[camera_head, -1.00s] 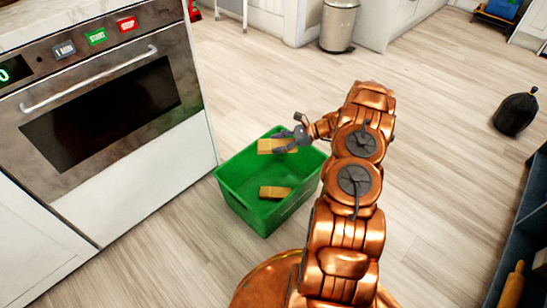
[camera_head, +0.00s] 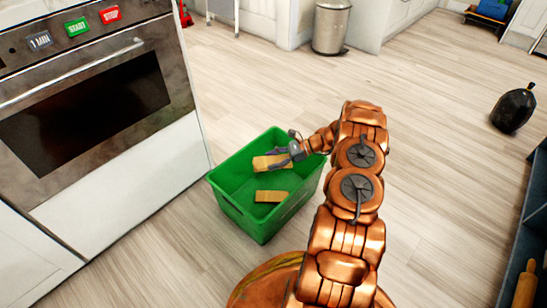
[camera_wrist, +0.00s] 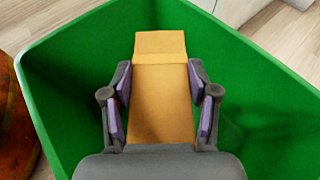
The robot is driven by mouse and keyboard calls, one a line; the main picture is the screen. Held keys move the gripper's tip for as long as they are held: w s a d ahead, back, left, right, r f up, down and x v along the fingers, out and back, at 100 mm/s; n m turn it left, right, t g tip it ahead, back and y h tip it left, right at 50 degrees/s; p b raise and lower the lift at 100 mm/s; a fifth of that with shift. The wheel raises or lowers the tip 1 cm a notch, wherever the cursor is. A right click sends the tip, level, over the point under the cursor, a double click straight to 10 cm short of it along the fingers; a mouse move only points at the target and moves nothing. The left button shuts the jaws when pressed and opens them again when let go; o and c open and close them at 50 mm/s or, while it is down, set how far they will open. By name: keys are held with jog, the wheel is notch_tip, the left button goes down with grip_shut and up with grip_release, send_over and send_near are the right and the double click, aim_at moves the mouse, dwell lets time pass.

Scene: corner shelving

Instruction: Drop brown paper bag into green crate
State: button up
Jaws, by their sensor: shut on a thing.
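A brown paper bag (camera_head: 273,161) is in my gripper (camera_head: 283,157), over the far part of the green crate (camera_head: 233,210). In the wrist view the bag (camera_wrist: 163,95) lies between the two purple-padded fingers of my gripper (camera_wrist: 163,95), with the green crate wall (camera_wrist: 70,70) around it. A second brown paper bag (camera_head: 271,196) lies inside the crate, nearer the front. How far the held bag is above the crate floor is hard to tell.
An oven (camera_head: 90,100) stands to the left of the crate. A trash bin (camera_head: 331,27) is at the back. A black bag (camera_head: 513,110) lies on the floor at right, near a dark shelf (camera_head: 525,225). The wooden floor between is clear.

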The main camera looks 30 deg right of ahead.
jog(key=shift+f, duration=0.7)
jog(key=o, duration=1.2)
jog(key=v, duration=1.2)
jog(key=shift+r, duration=0.1)
